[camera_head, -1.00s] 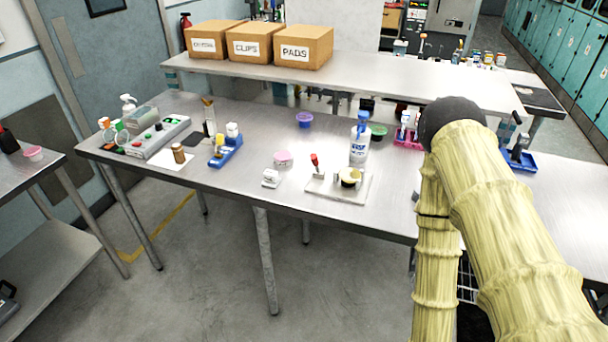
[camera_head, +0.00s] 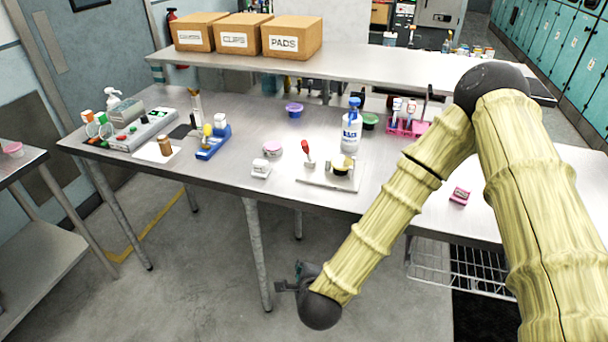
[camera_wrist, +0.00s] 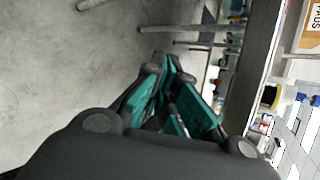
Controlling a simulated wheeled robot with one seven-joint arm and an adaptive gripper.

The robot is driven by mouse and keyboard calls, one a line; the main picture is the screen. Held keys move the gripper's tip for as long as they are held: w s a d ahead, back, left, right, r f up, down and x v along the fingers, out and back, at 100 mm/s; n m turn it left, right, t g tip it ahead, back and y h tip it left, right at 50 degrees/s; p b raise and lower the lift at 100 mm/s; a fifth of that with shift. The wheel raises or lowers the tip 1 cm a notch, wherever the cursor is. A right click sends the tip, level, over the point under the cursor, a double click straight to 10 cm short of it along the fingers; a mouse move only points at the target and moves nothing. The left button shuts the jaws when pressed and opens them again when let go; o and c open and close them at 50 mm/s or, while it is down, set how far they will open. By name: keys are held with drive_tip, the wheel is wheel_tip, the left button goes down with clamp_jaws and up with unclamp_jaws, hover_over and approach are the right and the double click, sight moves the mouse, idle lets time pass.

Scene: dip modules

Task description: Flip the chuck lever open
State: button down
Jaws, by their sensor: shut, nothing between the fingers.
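The lever with a red handle (camera_head: 306,147) stands tilted on a pale base plate (camera_head: 318,184) near the front edge of the metal bench. A round yellow and black piece (camera_head: 342,164) sits beside it on the plate. My gripper (camera_head: 284,286) hangs in front of the bench, below its top and apart from the plate. In the wrist view, its teal-padded fingers (camera_wrist: 180,105) are together with nothing held. The round yellow and black piece also shows in the wrist view (camera_wrist: 269,97), sideways at the right.
The bench front edge (camera_head: 235,194) and a table leg (camera_head: 257,255) are close to my gripper. A white bottle (camera_head: 351,130) stands behind the plate. A small white block (camera_head: 261,169) and pink-lidded tub (camera_head: 272,149) are left of it. Open floor lies in front.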

drive_tip(key=w+a+r+m+t+h+b, duration=0.1)
drive_tip(key=w+r+m+t+h, duration=0.1)
drive_tip(key=w+r+m, duration=0.2)
drive_tip(key=w+a+r+m+t+h+b, duration=0.1)
drive_tip(key=w+r+m, duration=0.4)
drive_tip(key=r+m, duration=0.6)
wheel_tip(320, 180, up, 5)
drive_tip(key=shift+a+f+m+t+h, duration=0.2)
drive_tip(key=shift+m+t+h, duration=0.1)
drive_tip(key=shift+t+h, duration=0.3)
drive_tip(key=shift+w+d, duration=0.1)
drive_tip(key=shift+w, duration=0.15)
drive_tip(key=p, duration=0.3)
approach(307, 151)
drive_tip(key=f, duration=0.1)
drive_tip(key=w+f, duration=0.1)
drive_tip(key=f, duration=0.1)
drive_tip(key=w+f, duration=0.1)
drive_tip(key=f, duration=0.1)
drive_tip(key=shift+d+f, duration=0.1)
drive_tip(key=shift+d, duration=0.2)
drive_tip(key=shift+w+d+r+p, duration=0.1)
drive_tip(key=shift+w+r+p, duration=0.2)
drive_tip(key=shift+w, duration=0.2)
drive_tip(key=shift+w+r+p, duration=0.2)
drive_tip(key=shift+w+p, duration=0.1)
drive_tip(key=shift+w, duration=0.2)
drive_tip(key=shift+w+r, duration=0.35)
drive_tip(key=shift+w, duration=0.15)
drive_tip(key=shift+w+p, duration=0.3)
